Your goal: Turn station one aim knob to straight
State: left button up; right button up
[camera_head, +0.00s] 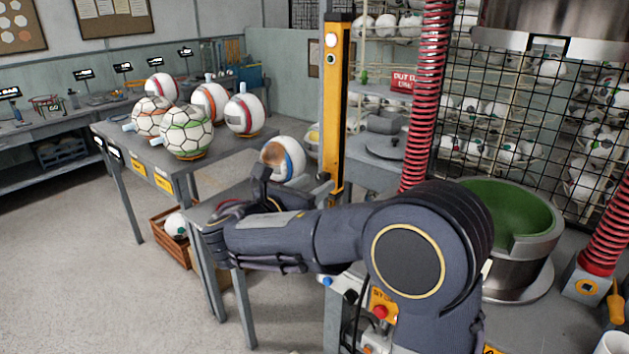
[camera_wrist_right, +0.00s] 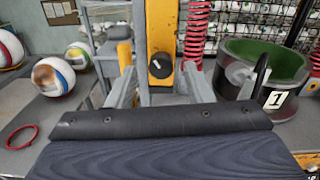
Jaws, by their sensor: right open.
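A round black knob (camera_wrist_right: 161,66) with a pale pointer mark, which seems to tilt to the upper left, sits on a yellow plate in the right wrist view. My right gripper (camera_wrist_right: 160,88) is open, with one grey finger on each side of the knob in that picture. I cannot tell whether the fingers touch it. In the head view my right arm reaches left across the front of the yellow post (camera_head: 337,110), and I cannot make out the knob there. My left gripper is not in view.
The green-lined metal drum (camera_head: 508,225) and red springs (camera_head: 425,95) stand to the right. A brown-and-blue ball (camera_head: 283,158) rests left of the post. A grey table (camera_head: 240,146) with several balls stands farther left. The floor at lower left is clear.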

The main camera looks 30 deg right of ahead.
jog(key=shift+x, duration=0.8)
jog(key=shift+s, duration=0.1)
jog(key=c, duration=1)
jog(key=shift+m, duration=0.3)
jog(key=shift+f+m+b, duration=0.1)
jog(key=shift+m+b, duration=0.45)
jog(key=shift+m, duration=0.65)
jog(key=shift+m+b, duration=0.75)
jog(key=shift+m, duration=0.85)
